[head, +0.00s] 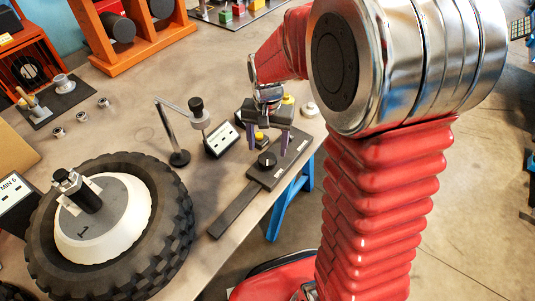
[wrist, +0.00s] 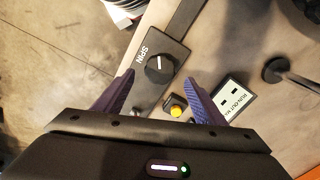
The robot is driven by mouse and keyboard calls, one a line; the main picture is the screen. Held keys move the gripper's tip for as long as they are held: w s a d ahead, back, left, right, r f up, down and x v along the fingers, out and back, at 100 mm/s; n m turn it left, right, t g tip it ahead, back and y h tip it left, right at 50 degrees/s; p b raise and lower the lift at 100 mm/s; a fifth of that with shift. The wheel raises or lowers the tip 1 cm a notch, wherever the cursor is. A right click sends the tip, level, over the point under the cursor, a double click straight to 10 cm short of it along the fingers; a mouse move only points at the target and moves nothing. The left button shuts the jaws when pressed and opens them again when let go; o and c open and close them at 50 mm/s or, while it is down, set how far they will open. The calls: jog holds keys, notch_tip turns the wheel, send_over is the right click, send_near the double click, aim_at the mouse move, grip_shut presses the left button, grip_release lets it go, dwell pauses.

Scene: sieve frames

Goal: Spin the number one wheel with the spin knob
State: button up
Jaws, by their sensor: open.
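The number one wheel (head: 160,190) is a black knobbly tyre with a white hub marked 1 (head: 105,222), at the left of the table in the head view. The spin knob (head: 266,160) is a round black knob with a white pointer line on a long dark bar; it also shows in the wrist view (wrist: 159,68), beside the word SPIN. My gripper (head: 269,143) is open and empty, pointing down near the knob. In the wrist view its purple fingers (wrist: 160,78) are apart, with the knob between and slightly beyond their tips. I cannot tell the tips' exact height.
A yellow button (wrist: 176,111) sits close to the right finger in the wrist view. A run-out display (head: 221,139) and a gauge stand (head: 180,157) stand between wheel and knob. The table's edge is just right of the bar, with a blue trestle (head: 282,215) below.

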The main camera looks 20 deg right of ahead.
aim_at(268, 158)
notch_tip(268, 158, down, 5)
jog(key=shift+r, duration=0.1)
jog(key=shift+c, duration=0.4)
jog(key=c, duration=1)
jog(key=shift+m, duration=0.7)
jog(key=o, duration=1.1)
jog(key=shift+r, duration=0.1)
